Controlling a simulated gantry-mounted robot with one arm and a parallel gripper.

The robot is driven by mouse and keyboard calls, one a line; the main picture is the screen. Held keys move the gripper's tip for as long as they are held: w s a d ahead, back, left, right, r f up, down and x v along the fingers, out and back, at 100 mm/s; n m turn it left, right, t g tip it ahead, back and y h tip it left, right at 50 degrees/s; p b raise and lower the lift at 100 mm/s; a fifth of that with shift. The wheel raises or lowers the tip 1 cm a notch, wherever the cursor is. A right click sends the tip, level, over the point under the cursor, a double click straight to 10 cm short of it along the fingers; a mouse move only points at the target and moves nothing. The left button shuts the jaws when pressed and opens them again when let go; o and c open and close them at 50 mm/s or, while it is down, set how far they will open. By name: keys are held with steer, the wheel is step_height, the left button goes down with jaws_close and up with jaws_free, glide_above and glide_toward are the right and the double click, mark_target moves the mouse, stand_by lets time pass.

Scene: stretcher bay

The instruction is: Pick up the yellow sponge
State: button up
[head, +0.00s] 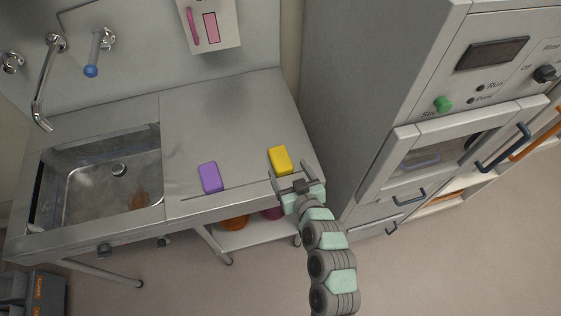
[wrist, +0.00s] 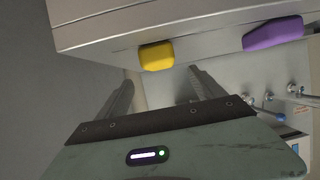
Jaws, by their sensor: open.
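The yellow sponge (head: 280,160) lies flat on the steel counter near its front right corner. In the wrist view the yellow sponge (wrist: 157,56) shows just beyond the fingers, in the gap between them. My gripper (head: 294,178) is at the counter's front edge, very close to the sponge. Its two fingers (wrist: 162,90) are spread apart with nothing between them. Whether a fingertip touches the sponge cannot be told.
A purple sponge (head: 210,177) lies to the left on the counter (head: 215,110). A sink (head: 90,180) with a faucet (head: 45,85) is further left. A tall grey cabinet machine (head: 360,90) stands close on the right. The counter behind the sponges is clear.

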mark_target(283, 162)
steer(key=x, duration=0.3)
steer(key=shift+f+x, duration=0.25)
steer(key=shift+x, duration=2.4)
steer(key=shift+s, duration=0.1)
steer(key=c, duration=1.4)
steer(key=shift+c, duration=0.2)
